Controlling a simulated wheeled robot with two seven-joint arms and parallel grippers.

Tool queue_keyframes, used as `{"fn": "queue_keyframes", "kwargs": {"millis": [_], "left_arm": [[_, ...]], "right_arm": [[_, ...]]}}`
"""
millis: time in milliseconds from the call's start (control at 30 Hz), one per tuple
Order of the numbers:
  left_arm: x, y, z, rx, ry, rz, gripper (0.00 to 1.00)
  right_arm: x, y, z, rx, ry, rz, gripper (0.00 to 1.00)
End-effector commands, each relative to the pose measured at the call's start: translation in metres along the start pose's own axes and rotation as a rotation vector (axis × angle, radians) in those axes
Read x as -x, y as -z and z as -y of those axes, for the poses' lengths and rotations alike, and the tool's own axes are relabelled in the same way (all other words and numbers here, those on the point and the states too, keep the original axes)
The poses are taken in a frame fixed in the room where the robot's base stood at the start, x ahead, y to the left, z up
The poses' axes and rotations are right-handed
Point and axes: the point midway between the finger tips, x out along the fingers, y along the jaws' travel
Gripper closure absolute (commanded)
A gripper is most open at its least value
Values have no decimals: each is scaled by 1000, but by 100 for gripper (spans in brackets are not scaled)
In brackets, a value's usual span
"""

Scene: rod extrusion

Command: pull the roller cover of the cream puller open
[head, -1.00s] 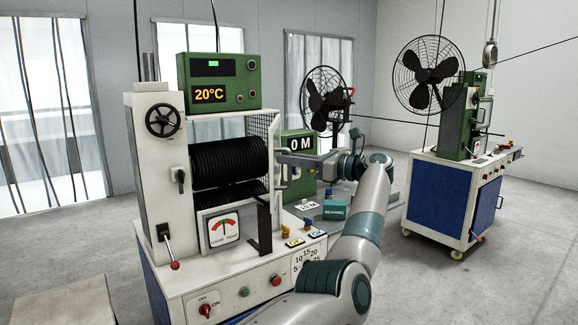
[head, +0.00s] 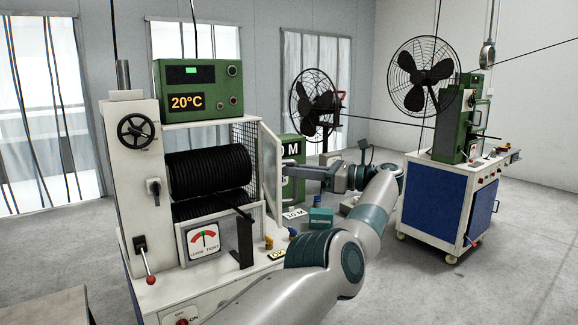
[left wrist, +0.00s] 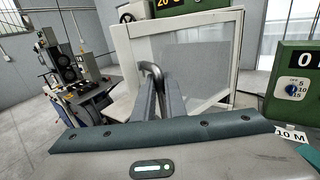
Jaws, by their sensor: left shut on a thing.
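The cream puller (head: 128,185) stands at left, with its black ribbed rollers (head: 208,173) exposed. Its roller cover (head: 269,160), a pale framed panel, stands swung out at the right side of the rollers, seen almost edge-on. In the left wrist view the cover (left wrist: 236,55) shows as a pale frame around a see-through pane. My left gripper (head: 290,171) is at the cover's outer edge, shut on its grey bar handle (left wrist: 152,69). In the left wrist view the fingers (left wrist: 160,100) stand on both sides of the handle. My right gripper is not in view.
A green meter box (head: 292,150) stands behind my left gripper. A teal box (head: 320,217) and a 10 M label (head: 295,213) sit below my forearm. A black fan (head: 315,103) stands behind. A blue and white machine cart (head: 446,200) stands at right, with open floor between.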

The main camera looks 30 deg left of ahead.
Motion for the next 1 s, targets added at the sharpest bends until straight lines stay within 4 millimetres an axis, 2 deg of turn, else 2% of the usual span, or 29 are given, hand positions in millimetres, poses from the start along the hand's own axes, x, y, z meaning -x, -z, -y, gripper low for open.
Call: {"fn": "queue_keyframes", "kwargs": {"millis": [433, 467, 500, 533, 1000], "left_arm": [[0, -4, 0, 4, -2, 8, 100], [0, -4, 0, 5, -2, 7, 82], [0, -4, 0, 4, -3, 7, 73], [0, -4, 0, 4, -3, 7, 71], [2, -1, -1, 2, -3, 4, 71]], "right_arm": [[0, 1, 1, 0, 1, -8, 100], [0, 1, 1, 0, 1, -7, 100], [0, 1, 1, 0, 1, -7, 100], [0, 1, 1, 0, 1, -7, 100], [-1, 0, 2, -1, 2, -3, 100]]}}
